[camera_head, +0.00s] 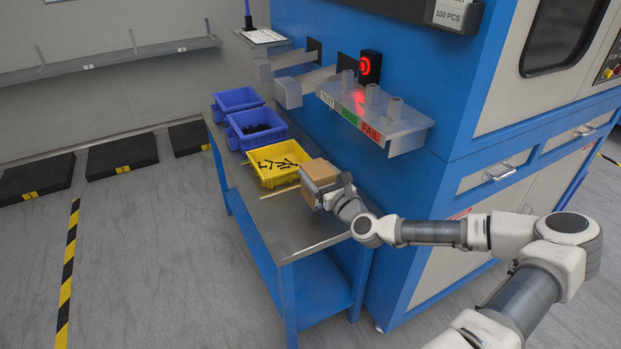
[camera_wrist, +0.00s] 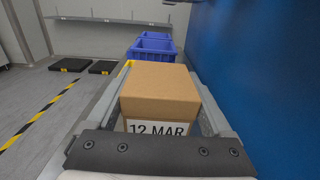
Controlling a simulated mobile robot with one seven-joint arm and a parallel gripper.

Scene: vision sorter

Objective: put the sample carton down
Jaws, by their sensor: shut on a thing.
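The sample carton (camera_head: 319,173) is a small brown cardboard box. It is at the right side of the metal-topped bench (camera_head: 300,228), next to the yellow bin (camera_head: 270,176). My gripper (camera_head: 321,187) is shut on the carton from the near side. In the wrist view the carton (camera_wrist: 159,88) sits between both fingers, with a white label reading "12 MAR" on its near face. The carton's underside is hidden, so I cannot tell whether it touches the bench top.
The yellow bin holds several dark parts. Two blue bins (camera_head: 256,129) stand behind it. A blue machine wall borders the bench on the right. A shelf (camera_head: 376,113) labelled TEST, PASS and FAIL juts out above the bench. The near bench top is clear.

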